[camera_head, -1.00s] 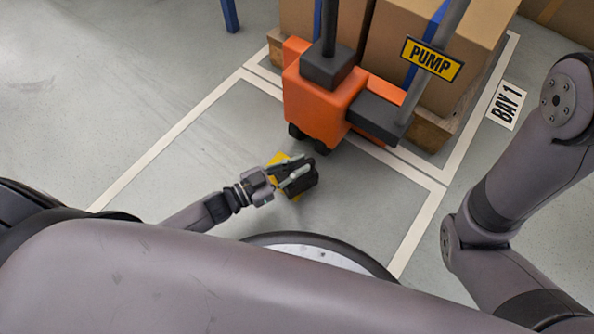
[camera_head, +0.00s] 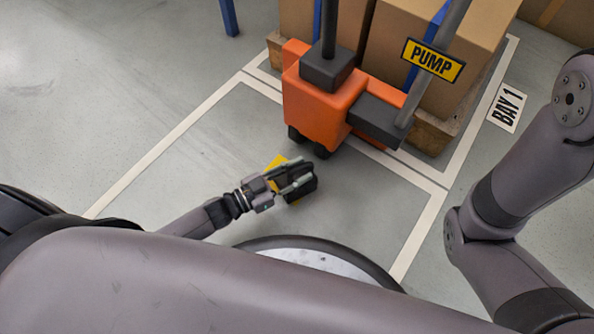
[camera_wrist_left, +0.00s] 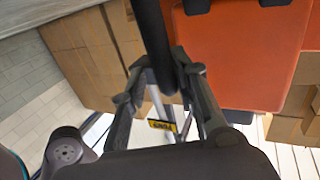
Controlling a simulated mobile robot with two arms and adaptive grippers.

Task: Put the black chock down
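The black chock (camera_head: 307,183) is a small dark block at my left gripper (camera_head: 290,179) in the head view. I cannot tell whether the chock touches the floor. In the left wrist view my left gripper's fingers (camera_wrist_left: 163,80) show with a thick dark bar between them; I cannot make out the chock clearly there. My right gripper is outside the views.
An orange pallet truck (camera_head: 318,105) with small dark wheels stands just beyond the chock. Its "PUMP" sign (camera_head: 433,60) hangs before large cartons (camera_head: 470,50) on a pallet. A "BAY 1" label (camera_head: 507,107) and white lines mark the floor. Floor left of the gripper is clear.

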